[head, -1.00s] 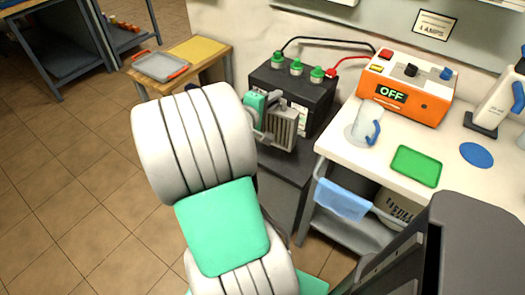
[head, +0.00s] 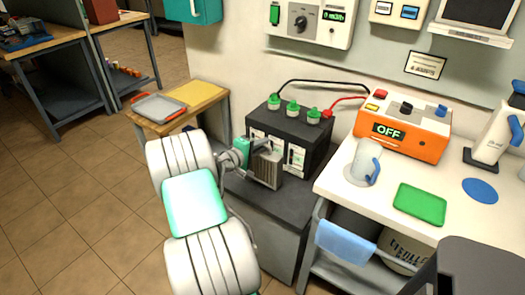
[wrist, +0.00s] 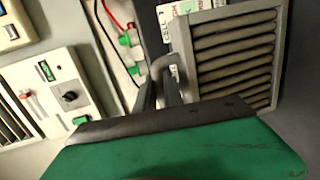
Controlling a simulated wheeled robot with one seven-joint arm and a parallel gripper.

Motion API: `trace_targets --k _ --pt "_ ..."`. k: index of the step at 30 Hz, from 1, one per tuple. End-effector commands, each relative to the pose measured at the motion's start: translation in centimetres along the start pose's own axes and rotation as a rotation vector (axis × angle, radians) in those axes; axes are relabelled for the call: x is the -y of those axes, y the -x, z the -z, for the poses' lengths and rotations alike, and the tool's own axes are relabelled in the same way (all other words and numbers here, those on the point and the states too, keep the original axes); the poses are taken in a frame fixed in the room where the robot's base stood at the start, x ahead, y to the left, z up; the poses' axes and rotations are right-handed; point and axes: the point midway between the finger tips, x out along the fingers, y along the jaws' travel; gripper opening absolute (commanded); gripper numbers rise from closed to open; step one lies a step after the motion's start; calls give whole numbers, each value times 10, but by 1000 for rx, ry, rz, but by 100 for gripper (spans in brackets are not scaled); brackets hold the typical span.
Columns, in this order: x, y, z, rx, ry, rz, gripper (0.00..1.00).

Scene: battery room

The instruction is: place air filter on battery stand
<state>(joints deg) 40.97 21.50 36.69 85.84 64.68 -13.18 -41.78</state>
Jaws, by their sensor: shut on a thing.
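The air filter (head: 266,169) is a grey, box-shaped piece with a ribbed face. My gripper (head: 250,148) is shut on it and holds it in front of the black battery (head: 300,135). In the wrist view the air filter (wrist: 235,58) fills the upper right, with its grey handle (wrist: 168,72) at the fingers. The dark grey battery stand (head: 276,212) is under the battery, and its top shows in front of the battery. The filter is close over this strip of the top; I cannot tell whether it touches. My arm hides the stand's left part.
Black and red cables run from the battery's green caps. To the right is a white bench (head: 336,184) with an orange charger (head: 402,128), a jug (head: 364,163) and a green mat (head: 420,201). A small wooden table (head: 150,122) with a grey tray (head: 158,108) stands left.

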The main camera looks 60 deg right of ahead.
Motion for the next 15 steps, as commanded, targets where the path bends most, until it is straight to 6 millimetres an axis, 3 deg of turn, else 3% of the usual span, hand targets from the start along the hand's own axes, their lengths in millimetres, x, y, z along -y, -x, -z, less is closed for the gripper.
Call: trace_targets --k 3,12,13,15 --pt "19 -4 -1 1 3 1 0" --pt "22 -4 -1 1 1 0 0" --pt "22 -4 -1 1 2 1 14" --pt "21 -4 -1 1 2 1 19"
